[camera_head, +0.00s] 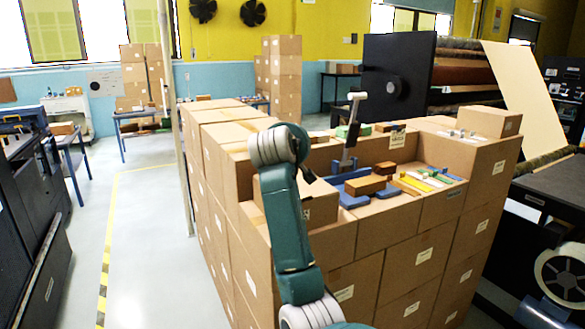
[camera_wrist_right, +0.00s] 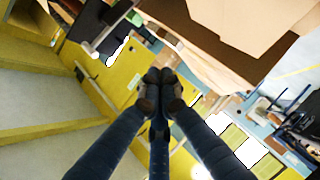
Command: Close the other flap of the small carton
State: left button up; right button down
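A brown carton (camera_head: 318,206) sits partly behind a green arm of mine in the head view. I cannot tell surely that it is the small carton, and its flaps are not clear there. In the right wrist view, brown cardboard with a paler flap-like panel (camera_wrist_right: 245,22) fills the upper right. My right gripper (camera_wrist_right: 160,82) has its dark fingers drawn together at the tips, with nothing visible between them. It appears apart from the cardboard, to its lower left in the picture. My left gripper does not show.
Stacked cartons (camera_head: 395,255) form a wide block. On it lie a blue tray (camera_head: 346,198), small wooden blocks (camera_head: 365,185), yellow and white strips (camera_head: 415,183) and a loose carton (camera_head: 489,121). A dark panel (camera_head: 398,80) stands behind. Open floor (camera_head: 150,230) lies left.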

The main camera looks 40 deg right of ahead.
jog(key=s+f+m+t+y+b, duration=0.1)
jog(key=y+b, duration=0.1)
jog(key=b, duration=0.2)
jog(key=s+a+f+m+t+y+b, duration=0.1)
jog(key=f+m+t+y+b, duration=0.1)
jog(key=y+b, duration=0.1)
jog(key=s+f+m+t+y+b, duration=0.1)
jog(key=f+t+y+b, duration=0.1)
jog(key=b, duration=0.4)
jog(key=shift+s+a+f+m+y, duration=0.15)
jog(key=shift+m+y, duration=0.25)
jog(key=shift+y, duration=0.2)
jog(key=p+x, duration=0.1)
jog(key=x, duration=0.1)
jog(key=p+x, duration=0.1)
jog(key=x, duration=0.2)
jog(key=p+x, duration=0.1)
jog(key=x, duration=0.2)
jog(key=shift+w+r, duration=0.25)
jog(key=shift+w, duration=0.05)
jog(key=f, duration=0.2)
jog(key=shift+w+f+p, duration=0.3)
jog(key=shift+w+f, duration=0.1)
jog(key=shift+s+d+f, duration=0.1)
jog(key=shift+d+f, duration=0.05)
jog(key=shift+f, duration=0.25)
jog(key=shift+s+d+f, duration=0.1)
jog(key=shift+d+f, duration=0.05)
jog(key=shift+f, duration=0.3)
jog(key=shift+w, duration=0.1)
